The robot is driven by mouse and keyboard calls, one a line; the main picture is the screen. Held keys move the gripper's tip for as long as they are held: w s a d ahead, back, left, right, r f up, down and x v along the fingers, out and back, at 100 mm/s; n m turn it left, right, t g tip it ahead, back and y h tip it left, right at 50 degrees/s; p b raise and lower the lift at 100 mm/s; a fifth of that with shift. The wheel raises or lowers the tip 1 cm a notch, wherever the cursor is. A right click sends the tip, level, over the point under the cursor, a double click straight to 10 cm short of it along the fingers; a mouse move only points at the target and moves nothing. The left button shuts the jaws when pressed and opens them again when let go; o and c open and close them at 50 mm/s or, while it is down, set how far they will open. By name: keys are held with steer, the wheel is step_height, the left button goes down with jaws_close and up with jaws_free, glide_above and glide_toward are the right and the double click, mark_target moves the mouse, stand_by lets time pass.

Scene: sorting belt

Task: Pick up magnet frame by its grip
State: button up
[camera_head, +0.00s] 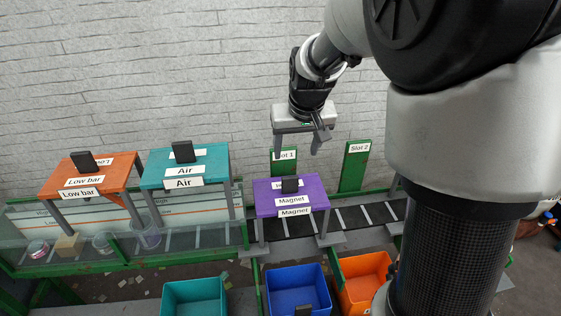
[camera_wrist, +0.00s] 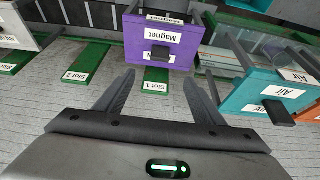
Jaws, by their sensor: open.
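The magnet frame (camera_head: 262,199) is a purple stand with grey legs and "Magnet" labels, straddling the dark belt in the head view. Its grip (camera_head: 290,185) is a small black block on top. In the wrist view the purple frame (camera_wrist: 177,47) appears upside down beyond the fingertips, with its dark grip (camera_wrist: 157,53) on the side facing me. My gripper (camera_head: 296,144) hangs above the frame in the head view, open and empty, apart from the grip. Its two fingers also show spread in the wrist view (camera_wrist: 161,77).
The teal Air frame (camera_head: 216,160) and orange Low bar frame (camera_head: 122,166) stand to the left. Green Slot 1 (camera_head: 276,167) and Slot 2 (camera_head: 353,175) plates are behind. Teal (camera_head: 194,284), blue (camera_head: 296,272) and orange (camera_head: 364,264) bins stand in front.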

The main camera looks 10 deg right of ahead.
mark_target(290, 177)
steer(key=p+x, duration=0.1)
steer(key=x, duration=1.6)
steer(key=shift+w, duration=0.1)
jaws_close()
